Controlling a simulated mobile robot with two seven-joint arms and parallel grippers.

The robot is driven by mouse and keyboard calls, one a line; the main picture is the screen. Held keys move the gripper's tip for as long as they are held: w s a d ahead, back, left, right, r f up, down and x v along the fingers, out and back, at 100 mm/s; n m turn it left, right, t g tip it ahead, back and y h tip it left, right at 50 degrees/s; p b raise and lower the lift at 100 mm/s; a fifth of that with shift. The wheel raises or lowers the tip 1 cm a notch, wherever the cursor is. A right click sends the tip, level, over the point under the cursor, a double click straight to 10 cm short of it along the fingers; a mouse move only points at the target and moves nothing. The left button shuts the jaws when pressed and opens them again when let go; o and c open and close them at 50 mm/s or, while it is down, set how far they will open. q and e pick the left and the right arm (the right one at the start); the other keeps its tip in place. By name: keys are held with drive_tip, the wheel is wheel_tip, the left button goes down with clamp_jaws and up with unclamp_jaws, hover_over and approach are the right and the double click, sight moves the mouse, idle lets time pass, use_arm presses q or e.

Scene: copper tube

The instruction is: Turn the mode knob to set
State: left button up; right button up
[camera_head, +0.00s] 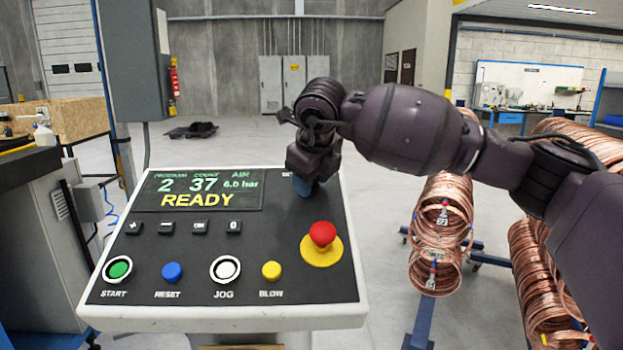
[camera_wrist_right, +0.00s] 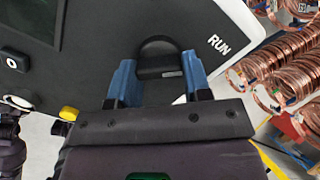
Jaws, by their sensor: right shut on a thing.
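The control panel (camera_head: 290,265) has a black face with a screen reading READY. My right gripper (camera_head: 307,187) is at the panel's upper right corner and hides the mode knob in the head view. In the right wrist view the black mode knob (camera_wrist_right: 158,56) sits between the blue fingers of my right gripper (camera_wrist_right: 158,82), which is shut on it. The label RUN (camera_wrist_right: 219,45) shows to the right of the knob. Which way the knob points is hard to tell. My left gripper is not in view.
A red emergency stop (camera_head: 322,234) on a yellow base stands below my right gripper. Start (camera_head: 118,268), reset (camera_head: 172,272), jog (camera_head: 225,269) and blow (camera_head: 271,270) buttons line the front. Copper coils (camera_head: 440,230) stand on a rack to the right.

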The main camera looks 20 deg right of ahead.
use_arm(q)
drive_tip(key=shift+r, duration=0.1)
use_arm(e)
drive_tip(key=shift+n, duration=0.3)
drive_tip(key=shift+r+n+p, duration=0.2)
drive_tip(key=shift+n+p, duration=0.3)
drive_tip(key=shift+n, duration=0.5)
drive_tip(key=shift+d+n, duration=0.1)
drive_tip(key=shift+n, duration=0.8)
drive_tip(key=n+p, duration=0.1)
drive_tip(key=n, duration=0.3)
drive_tip(key=shift+w+g, duration=0.15)
drive_tip(key=shift+g, duration=0.15)
drive_tip(key=n+p, duration=0.1)
drive_tip(key=n, duration=0.7)
drive_tip(key=shift+w+n+g+p, duration=0.2)
drive_tip(key=shift+n+g+p, duration=0.1)
drive_tip(key=shift+n+g, duration=0.1)
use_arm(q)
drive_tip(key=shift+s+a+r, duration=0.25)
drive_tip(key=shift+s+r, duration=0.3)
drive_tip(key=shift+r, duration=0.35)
use_arm(e)
drive_tip(key=shift+n, duration=0.3)
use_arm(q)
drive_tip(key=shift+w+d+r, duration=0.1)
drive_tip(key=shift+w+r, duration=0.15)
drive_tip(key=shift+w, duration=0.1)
